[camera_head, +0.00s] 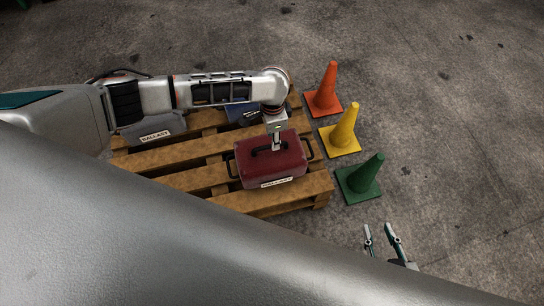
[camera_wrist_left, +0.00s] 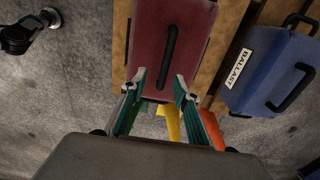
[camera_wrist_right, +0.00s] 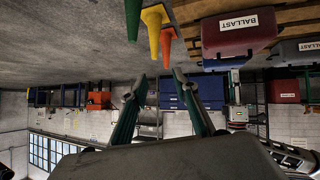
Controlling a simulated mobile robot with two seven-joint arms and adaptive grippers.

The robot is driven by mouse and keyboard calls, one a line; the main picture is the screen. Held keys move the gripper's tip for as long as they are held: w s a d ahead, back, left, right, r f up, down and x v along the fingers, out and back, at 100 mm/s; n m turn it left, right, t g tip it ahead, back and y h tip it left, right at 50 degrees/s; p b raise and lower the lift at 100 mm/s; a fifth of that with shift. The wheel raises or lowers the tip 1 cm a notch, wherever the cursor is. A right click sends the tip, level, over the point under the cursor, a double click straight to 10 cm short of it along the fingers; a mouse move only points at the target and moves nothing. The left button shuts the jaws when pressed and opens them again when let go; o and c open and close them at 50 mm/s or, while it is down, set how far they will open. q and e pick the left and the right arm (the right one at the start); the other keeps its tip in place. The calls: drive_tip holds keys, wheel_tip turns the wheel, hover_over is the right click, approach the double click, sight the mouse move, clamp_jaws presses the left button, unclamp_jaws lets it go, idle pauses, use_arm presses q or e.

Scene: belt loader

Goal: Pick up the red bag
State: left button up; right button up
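The red bag (camera_head: 285,165) lies on the wooden pallet with its dark handle up and a white ballast label on its near side. It also shows in the left wrist view (camera_wrist_left: 150,40) and the right wrist view (camera_wrist_right: 225,38). My left gripper (camera_head: 277,141) points down over the red bag, close to the handle. In the left wrist view its two fingers (camera_wrist_left: 161,84) are apart, with the handle beyond the gap; contact cannot be told. My right gripper (camera_head: 381,236) is open and empty, off to the right of the pallet.
A blue bag (camera_head: 243,112) and a grey bag (camera_head: 152,132) lie behind on the pallet (camera_head: 190,180), partly under my left arm. An orange cone (camera_head: 326,92), a yellow cone (camera_head: 344,132) and a green cone (camera_head: 364,178) stand along its right side. Floor further right is clear.

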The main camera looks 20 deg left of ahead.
sight(270, 145)
use_arm(q)
drive_tip(key=shift+w+a+f, duration=0.1)
drive_tip(key=shift+a+f, duration=0.2)
drive_tip(key=shift+f, duration=0.05)
drive_tip(key=shift+a+f+b, duration=0.15)
drive_tip(key=shift+f+b, duration=0.65)
drive_tip(key=shift+f, duration=0.6)
drive_tip(key=f, duration=0.1)
drive_tip(key=f+b, duration=0.1)
drive_tip(key=f, duration=0.1)
drive_tip(key=f+b, duration=0.1)
drive_tip(key=shift+s+a+f, duration=0.2)
drive_tip(key=shift+a+f, duration=0.05)
drive_tip(key=shift+f, duration=0.15)
drive_tip(key=shift+w, duration=0.1)
drive_tip(key=shift+w+r, duration=0.15)
drive_tip(key=shift+r, duration=0.15)
clamp_jaws()
drive_tip(key=shift+d+r, duration=0.1)
use_arm(e)
drive_tip(key=shift+w+a+f+y, duration=0.1)
drive_tip(key=shift+a+y, duration=0.05)
drive_tip(key=shift+a, duration=0.3)
drive_tip(key=shift+w+a+f+y, duration=0.1)
drive_tip(key=shift+a+y, duration=0.05)
drive_tip(key=shift+a, duration=0.3)
